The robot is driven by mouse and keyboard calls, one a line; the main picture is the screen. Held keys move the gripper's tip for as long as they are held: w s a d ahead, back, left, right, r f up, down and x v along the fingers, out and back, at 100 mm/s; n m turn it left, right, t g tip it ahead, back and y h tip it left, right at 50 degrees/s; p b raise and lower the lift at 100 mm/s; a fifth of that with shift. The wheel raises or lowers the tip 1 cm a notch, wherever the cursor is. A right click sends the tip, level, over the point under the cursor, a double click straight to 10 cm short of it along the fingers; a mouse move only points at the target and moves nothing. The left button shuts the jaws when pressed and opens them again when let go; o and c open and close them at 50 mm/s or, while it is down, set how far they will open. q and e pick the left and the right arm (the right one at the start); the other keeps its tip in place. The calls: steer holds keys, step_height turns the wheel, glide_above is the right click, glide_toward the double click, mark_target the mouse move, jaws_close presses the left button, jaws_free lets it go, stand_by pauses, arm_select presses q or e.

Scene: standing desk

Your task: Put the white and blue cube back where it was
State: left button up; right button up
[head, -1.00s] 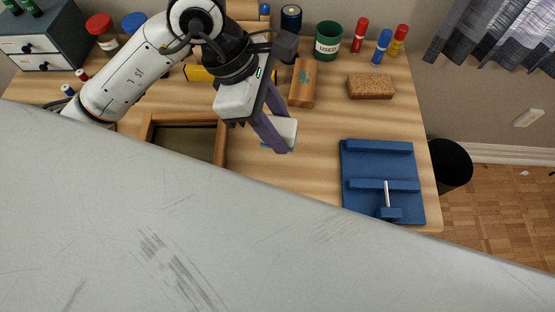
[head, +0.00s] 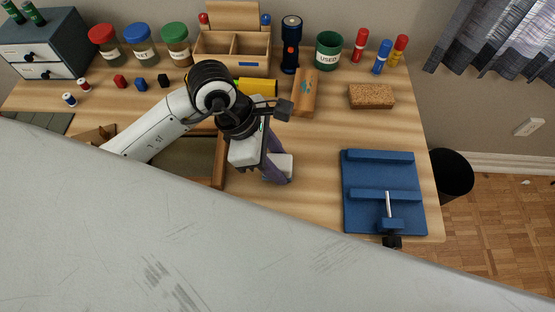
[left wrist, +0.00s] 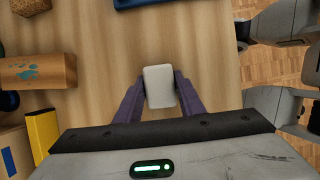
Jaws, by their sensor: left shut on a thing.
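The white and blue cube (head: 284,163) is between the fingers of my left gripper (head: 279,177), over the near part of the wooden desk. Mostly its white side shows; a little blue shows at its lower edge in the head view. In the left wrist view the cube (left wrist: 159,86) shows a pale face, with the purple fingers of my left gripper (left wrist: 160,93) pressed on both sides of it. I cannot tell whether the cube touches the desk. My right gripper cannot be made out.
A wooden-framed tray (head: 220,168) lies just left of the gripper. A blue fixture (head: 382,173) stands to the right, with bare desk between. Behind are a wooden block (head: 304,97), a cork-like block (head: 371,96), a flashlight (head: 291,48) and a green cup (head: 328,52).

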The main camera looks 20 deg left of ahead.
arm_select(q)
steer(key=shift+f, duration=0.1)
steer(key=o, duration=1)
steer(key=shift+v, duration=6.15)
